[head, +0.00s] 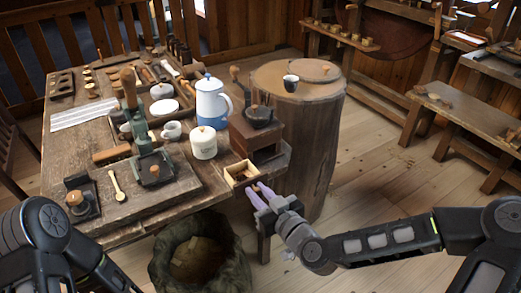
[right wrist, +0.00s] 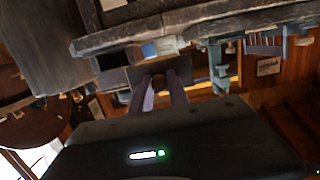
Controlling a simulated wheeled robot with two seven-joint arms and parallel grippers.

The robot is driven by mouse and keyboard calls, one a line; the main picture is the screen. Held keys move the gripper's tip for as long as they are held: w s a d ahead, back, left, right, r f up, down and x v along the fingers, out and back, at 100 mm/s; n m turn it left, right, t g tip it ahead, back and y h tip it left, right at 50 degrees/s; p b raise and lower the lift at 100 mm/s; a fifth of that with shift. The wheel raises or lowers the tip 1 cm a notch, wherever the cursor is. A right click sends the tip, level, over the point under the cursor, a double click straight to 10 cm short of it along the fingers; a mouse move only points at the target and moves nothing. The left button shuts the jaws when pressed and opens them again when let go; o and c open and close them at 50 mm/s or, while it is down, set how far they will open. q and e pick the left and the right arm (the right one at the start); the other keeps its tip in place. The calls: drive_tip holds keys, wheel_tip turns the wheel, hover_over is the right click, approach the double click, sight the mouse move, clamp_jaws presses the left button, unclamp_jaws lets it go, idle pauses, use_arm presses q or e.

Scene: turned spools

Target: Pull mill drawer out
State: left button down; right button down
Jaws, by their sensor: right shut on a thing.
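The coffee mill (head: 254,133) is a brown wooden box with a dark bowl on top, at the right corner of the workbench. Its small pale wooden drawer (head: 233,179) sticks out from the mill toward me, and dark brown stuff shows inside. My right gripper (head: 259,190) is at the drawer's front, its purple-grey fingers shut on the drawer knob, which they mostly hide. In the right wrist view the two fingers (right wrist: 160,84) reach to a small round brown knob (right wrist: 159,83) between them. My left arm shows at the lower left, but its gripper is out of view.
The workbench (head: 200,190) holds a white lidded canister (head: 203,143), a blue-white pot (head: 211,103), a cup (head: 171,130) and a wooden spoon (head: 115,185). A sack (head: 225,265) stands on the floor below. A round stump table (head: 318,130) is behind the mill.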

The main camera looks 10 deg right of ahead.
sight(230, 172)
drive_tip(key=shift+s+a+f, duration=0.1)
drive_tip(key=shift+s+a, duration=0.15)
drive_tip(key=shift+a, duration=0.25)
drive_tip(key=shift+s+a, duration=0.2)
drive_tip(key=shift+a, duration=0.3)
drive_tip(key=shift+w, duration=0.15)
drive_tip(key=shift+r+b+x, duration=0.15)
drive_tip(key=shift+b+x, duration=0.55)
drive_tip(key=shift+x, duration=1.15)
drive_tip(key=shift+r+b+x, duration=0.15)
drive_tip(key=shift+b+x, duration=0.55)
drive_tip(key=shift+x, duration=1.15)
drive_tip(key=shift+r+b+x, duration=0.15)
drive_tip(key=shift+b+x, duration=0.55)
drive_tip(key=shift+x, duration=1.1)
drive_tip(key=shift+a, duration=0.1)
drive_tip(key=shift+f+b, duration=1.9)
drive_tip(key=c, duration=1.2)
unclamp_jaws()
